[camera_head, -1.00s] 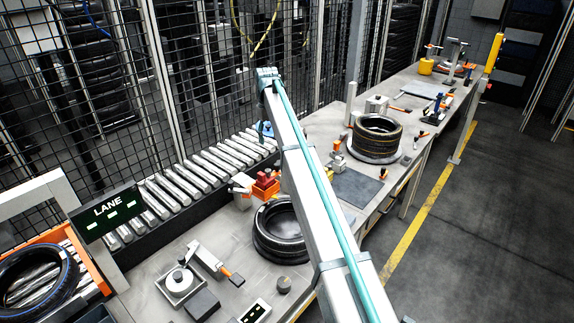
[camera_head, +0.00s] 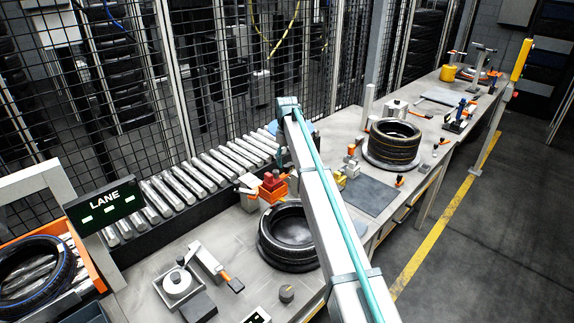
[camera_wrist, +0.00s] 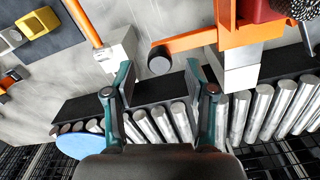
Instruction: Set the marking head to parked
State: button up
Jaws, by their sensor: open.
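An orange-and-red fixture (camera_head: 268,188), which may be the marking head, stands by the roller conveyor, behind the front tyre (camera_head: 290,235). In the wrist view its orange arm (camera_wrist: 192,40) reaches left from a grey post, with a dark round end. A red block (camera_wrist: 262,9) sits on it. Left of it an orange lever (camera_wrist: 84,20) joins a pale block (camera_wrist: 119,48). My gripper (camera_wrist: 158,80) is open and empty, its fingers apart over the dark conveyor edge, just below these parts in the picture. The head view hides the gripper behind my arm.
Rollers (camera_head: 190,177) run along the mesh fence. A blue disc (camera_wrist: 80,144) lies beside my left finger in the wrist view. A tyre stack (camera_head: 393,142) stands further along the bench. A lever clamp (camera_head: 212,264) and LANE sign (camera_head: 104,205) are at front left.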

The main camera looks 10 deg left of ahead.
aim_at(287, 166)
jog(key=shift+f+p, duration=0.45)
jog(key=shift+f, duration=1.45)
jog(key=shift+c, duration=0.3)
grip_shut()
